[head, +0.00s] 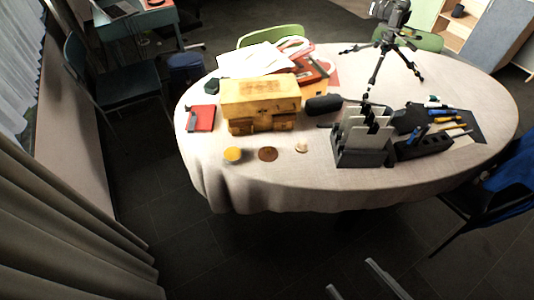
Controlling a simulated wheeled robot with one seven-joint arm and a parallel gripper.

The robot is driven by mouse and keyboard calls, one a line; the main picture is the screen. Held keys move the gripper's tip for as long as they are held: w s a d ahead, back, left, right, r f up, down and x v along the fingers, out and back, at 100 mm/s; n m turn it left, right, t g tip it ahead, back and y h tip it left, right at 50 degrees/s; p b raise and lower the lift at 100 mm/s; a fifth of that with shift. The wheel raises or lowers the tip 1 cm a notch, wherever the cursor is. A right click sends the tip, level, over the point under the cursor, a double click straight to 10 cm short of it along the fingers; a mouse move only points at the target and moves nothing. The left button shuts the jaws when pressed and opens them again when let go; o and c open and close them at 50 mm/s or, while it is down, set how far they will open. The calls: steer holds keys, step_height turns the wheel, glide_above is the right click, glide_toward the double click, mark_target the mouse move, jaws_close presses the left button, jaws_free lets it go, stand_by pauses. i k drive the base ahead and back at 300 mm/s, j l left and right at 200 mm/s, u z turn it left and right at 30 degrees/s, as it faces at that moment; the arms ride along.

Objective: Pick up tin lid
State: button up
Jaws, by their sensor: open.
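Three small round things lie near the front edge of the oval table (215,182): a flat yellow disc (232,154), a flat brown disc (267,154) and a smaller cream piece (301,146). Either flat disc could be the tin lid; I cannot tell which. My gripper (350,276) shows only as two grey fingers at the bottom edge. They are spread apart with nothing between them, over the dark floor, well in front of the table and apart from the discs.
A yellow box (261,97) stands behind the discs, with a red book (201,118) to its left. A dark holder with upright cards (362,140) and a pen tray (423,143) stand to the right. A tripod (379,50) stands at the back. A blue-draped chair (500,190) is at the right.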

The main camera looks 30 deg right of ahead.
mark_target(268, 155)
steer(key=i+l+u, duration=0.45)
steer(key=u, duration=0.3)
steer(key=i+l+u, duration=0.15)
steer(key=l+u, duration=0.2)
